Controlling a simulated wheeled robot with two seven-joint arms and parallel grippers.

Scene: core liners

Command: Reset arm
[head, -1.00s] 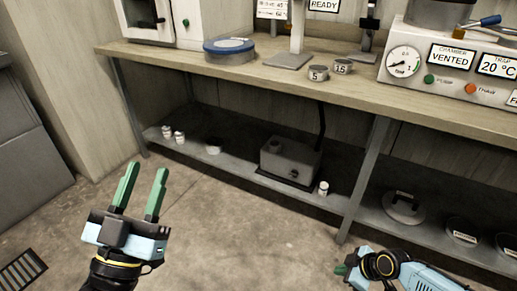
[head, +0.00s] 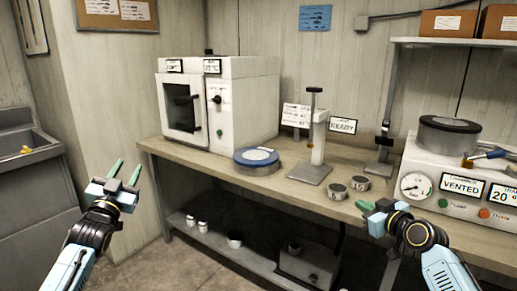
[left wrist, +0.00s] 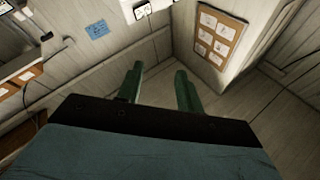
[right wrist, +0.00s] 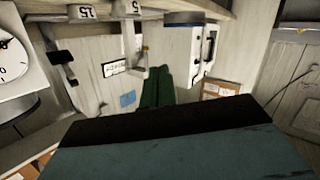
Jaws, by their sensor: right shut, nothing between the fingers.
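My left gripper (head: 126,172) is at the left in the head view, in front of the bench. Its two green fingers are spread apart with nothing between them. In the left wrist view its fingers (left wrist: 158,90) also stand apart, with wall and floor behind them. My right gripper (head: 372,206) is at the right in the head view, in front of the bench edge near two small weights. In the right wrist view its green fingers (right wrist: 157,86) are together, with nothing held.
A lower shelf (head: 235,254) holds jars and a grey box. A sink (head: 30,150) is at left.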

